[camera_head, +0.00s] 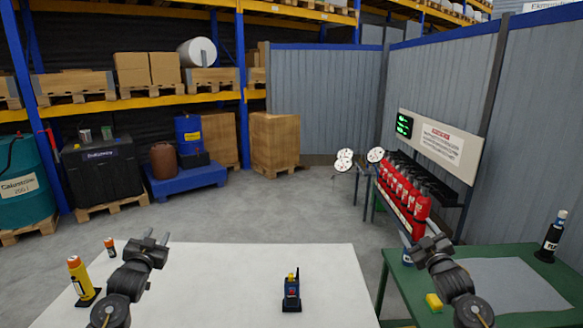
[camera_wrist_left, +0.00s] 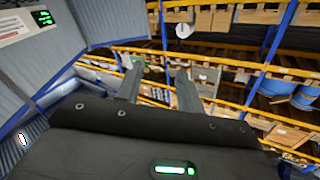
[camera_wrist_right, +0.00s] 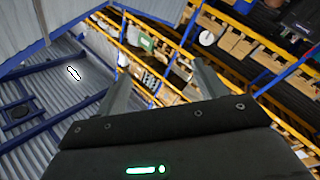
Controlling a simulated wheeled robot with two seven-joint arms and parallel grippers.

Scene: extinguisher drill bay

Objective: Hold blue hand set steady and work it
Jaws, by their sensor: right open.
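The blue hand set (camera_head: 291,293) stands upright on the white table top (camera_head: 225,275) in the head view, near the middle of the lower edge. It has a dark blue body, a short black aerial, a yellow part at the top and a red spot on its front. My left gripper (camera_head: 156,238) is raised to the left of it, empty, with its fingers apart. My right gripper (camera_head: 430,236) is raised to the right, by the green table, also open and empty. Neither gripper touches the hand set. Both wrist views show only bare fingers against racks and walls.
A yellow hand set (camera_head: 78,280) and a small orange-topped black item (camera_head: 110,248) are at the white table's left. Red extinguishers (camera_head: 405,192) stand behind.

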